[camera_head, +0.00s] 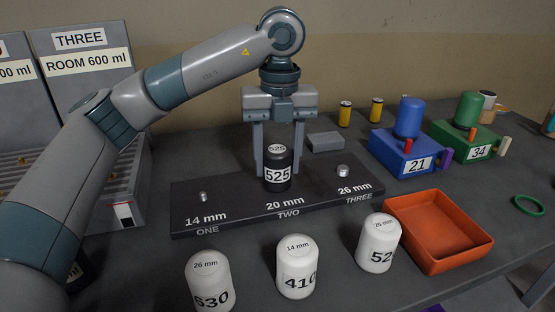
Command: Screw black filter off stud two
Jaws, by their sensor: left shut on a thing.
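The black filter (278,175), labelled 525, stands upright over the middle position of the dark stud block (230,216), marked 20 mm TWO. Its lower end meets the block, and stud two is hidden under it. My left gripper (278,160) comes down from above with one finger on each side of the filter, shut on it. Stud one (203,197), marked 14 mm, is bare at the left of the block. Stud three (343,170), marked 26 mm, is bare at the right. My right gripper is not in view.
Three white filters (297,268) stand in front of the block. An empty orange tray (440,262) lies at the right. Behind it are a blue box (385,152) and a green box (450,140). A grey block (324,142) lies behind the stud block. Grey bins (85,60) stand at left.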

